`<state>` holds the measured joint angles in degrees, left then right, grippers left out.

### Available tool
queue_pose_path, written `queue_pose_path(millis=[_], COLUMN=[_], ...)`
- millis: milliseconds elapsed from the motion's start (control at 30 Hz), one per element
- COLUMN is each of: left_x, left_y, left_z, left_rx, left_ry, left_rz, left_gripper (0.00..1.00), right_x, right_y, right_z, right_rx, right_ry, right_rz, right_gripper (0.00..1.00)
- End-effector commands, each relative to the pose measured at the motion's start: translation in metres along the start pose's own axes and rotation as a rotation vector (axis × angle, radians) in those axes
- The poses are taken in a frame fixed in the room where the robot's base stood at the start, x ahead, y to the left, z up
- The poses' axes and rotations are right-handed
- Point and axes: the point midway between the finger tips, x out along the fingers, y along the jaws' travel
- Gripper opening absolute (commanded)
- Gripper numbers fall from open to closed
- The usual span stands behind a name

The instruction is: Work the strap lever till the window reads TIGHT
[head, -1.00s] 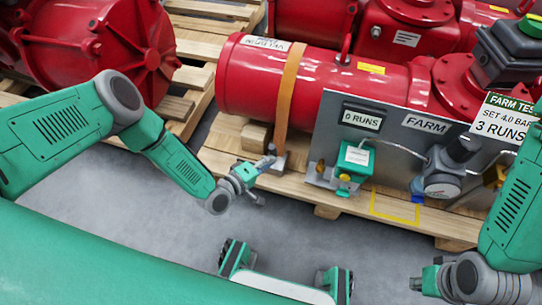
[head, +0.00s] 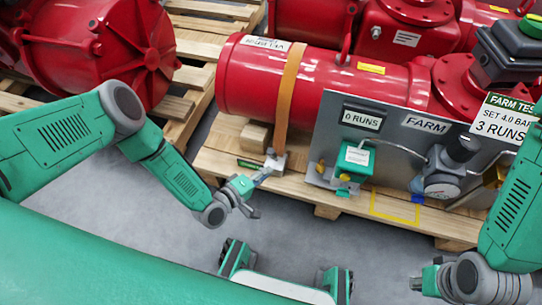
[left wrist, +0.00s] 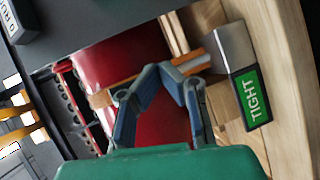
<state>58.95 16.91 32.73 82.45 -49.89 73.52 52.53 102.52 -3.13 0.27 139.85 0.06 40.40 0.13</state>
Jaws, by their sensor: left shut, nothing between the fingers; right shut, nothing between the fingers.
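The orange strap (head: 287,90) runs down over the red cylinder to a small metal tightener block (head: 276,161) on the pallet. In the left wrist view the block (left wrist: 234,46) carries a green window (left wrist: 252,98) that reads TIGHT. The window also shows in the head view (head: 249,164), too small to read. My left gripper (head: 264,174) is shut and empty, its fingertips close to the block; I cannot tell whether they touch the lever. The lever is hard to tell apart from the strap and fingers. My right gripper (head: 424,279) is shut and empty at lower right, away from the strap.
A grey panel (head: 400,160) with a green box (head: 356,157), a gauge (head: 442,187) and a 0 RUNS display (head: 362,119) stands right of the strap. The wooden pallet (head: 222,160) lies underneath. Grey floor in front is partly clear.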

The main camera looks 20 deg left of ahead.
Motion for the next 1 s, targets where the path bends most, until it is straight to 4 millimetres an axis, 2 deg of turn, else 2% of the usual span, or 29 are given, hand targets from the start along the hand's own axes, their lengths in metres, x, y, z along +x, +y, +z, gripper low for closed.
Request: queue_pose_path(millis=[367, 1000], left_x=[-0.025, -0.025], left_y=[-0.018, -0.018], left_z=[0.018, 0.018], left_rx=[0.001, 0.0], left_ry=[-0.001, 0.0], left_rz=[-0.001, 0.0], left_gripper=[0.0, 0.0], right_x=[0.0, 0.0], right_y=[0.0, 0.0], right_z=[0.0, 0.0], right_rx=[0.0, 0.0], right_ry=[0.0, 0.0], right_rz=[0.0, 0.0], right_gripper=[0.0, 0.0])
